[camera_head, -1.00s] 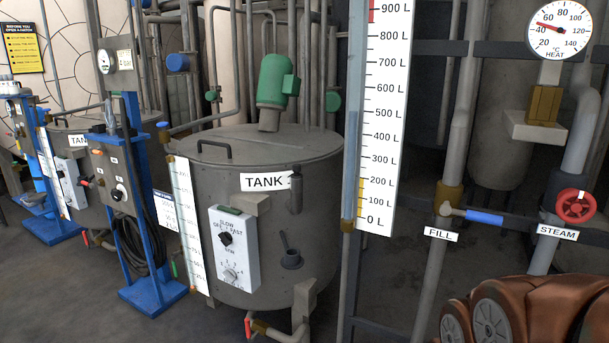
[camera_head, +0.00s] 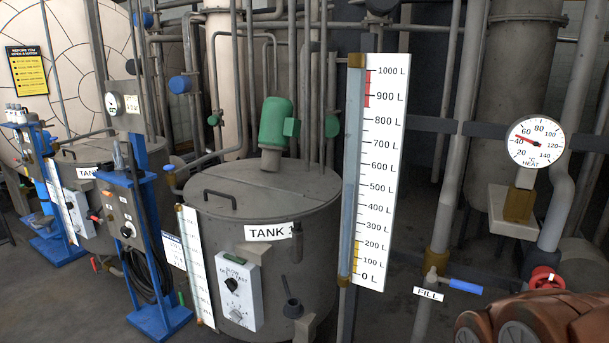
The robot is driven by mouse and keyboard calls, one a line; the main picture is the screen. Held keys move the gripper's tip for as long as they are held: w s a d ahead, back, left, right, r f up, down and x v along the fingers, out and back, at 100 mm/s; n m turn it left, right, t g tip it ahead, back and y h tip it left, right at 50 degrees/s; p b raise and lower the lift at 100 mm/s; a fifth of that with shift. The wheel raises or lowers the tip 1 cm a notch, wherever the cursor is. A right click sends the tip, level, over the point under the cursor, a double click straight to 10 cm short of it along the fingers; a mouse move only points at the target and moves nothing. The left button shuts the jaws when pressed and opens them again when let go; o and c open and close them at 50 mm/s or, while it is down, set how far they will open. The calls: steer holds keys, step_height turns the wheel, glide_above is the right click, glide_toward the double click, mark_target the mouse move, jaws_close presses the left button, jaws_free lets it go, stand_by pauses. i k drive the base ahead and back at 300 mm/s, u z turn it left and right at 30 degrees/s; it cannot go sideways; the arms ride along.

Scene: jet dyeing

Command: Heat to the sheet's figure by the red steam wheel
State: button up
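The red steam wheel (camera_head: 545,280) is at the lower right on its pipe, its lower part hidden behind a brown-red arm link of mine. Its STEAM label does not show. The round HEAT dial (camera_head: 537,142), in °C, stands above the wheel; its red needle points left, near 40. My gripper is out of view. I cannot make out a sheet with the heat figure.
The blue FILL handle (camera_head: 466,286) is left of the wheel. A tall litre scale (camera_head: 378,170) stands in front of the pipes. The TANK 1 vessel (camera_head: 265,260) and blue control stands (camera_head: 160,316) are at left. A yellow hatch notice (camera_head: 28,70) hangs far left.

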mark_target(542, 276)
steer(key=u, duration=0.7)
steer(key=k, duration=1.7)
steer(key=z, duration=2.65)
